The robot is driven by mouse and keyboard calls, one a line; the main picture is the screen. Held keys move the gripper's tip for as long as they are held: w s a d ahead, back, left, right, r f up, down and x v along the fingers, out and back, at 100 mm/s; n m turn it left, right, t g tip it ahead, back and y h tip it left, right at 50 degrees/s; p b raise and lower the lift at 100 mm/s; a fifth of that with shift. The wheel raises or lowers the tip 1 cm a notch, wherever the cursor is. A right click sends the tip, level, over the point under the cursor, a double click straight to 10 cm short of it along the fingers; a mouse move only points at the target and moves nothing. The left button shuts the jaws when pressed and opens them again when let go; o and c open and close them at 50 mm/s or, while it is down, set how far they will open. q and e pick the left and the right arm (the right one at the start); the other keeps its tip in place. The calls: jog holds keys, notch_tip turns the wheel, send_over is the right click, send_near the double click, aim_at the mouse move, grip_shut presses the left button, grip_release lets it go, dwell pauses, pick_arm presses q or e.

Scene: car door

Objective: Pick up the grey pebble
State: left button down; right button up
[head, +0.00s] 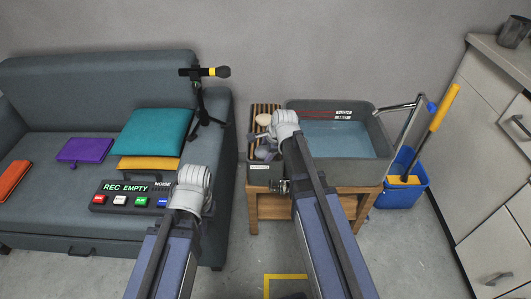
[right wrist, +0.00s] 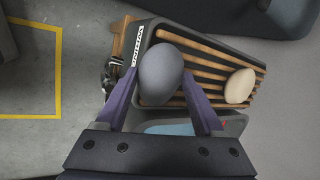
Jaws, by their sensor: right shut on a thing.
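The grey pebble (right wrist: 160,72) is a smooth oval stone in the right wrist view. It sits between the two purple fingers of my right gripper (right wrist: 160,84), which is shut on it. The pebble is over the label end of a dark tray with wooden slats (right wrist: 200,47); I cannot tell whether it touches the slats. In the head view my right gripper (head: 268,152) is over the same tray (head: 265,108), mostly hidden by its wrist. My left arm ends above the floor before the sofa; its fingers are hidden behind the wrist.
A beige pebble (right wrist: 240,86) lies on the slats, also in the head view (head: 263,119). A grey water basin (head: 378,138) adjoins the tray on a wooden stand. A sofa (head: 60,112) with a button panel (head: 130,197) is left; a blue bucket (head: 402,187) is right.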

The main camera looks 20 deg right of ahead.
jog(key=shift+r, duration=0.1)
grip_shut()
notch_tip(320, 180, up, 10)
jog(key=p, duration=1)
dwell(0.6)
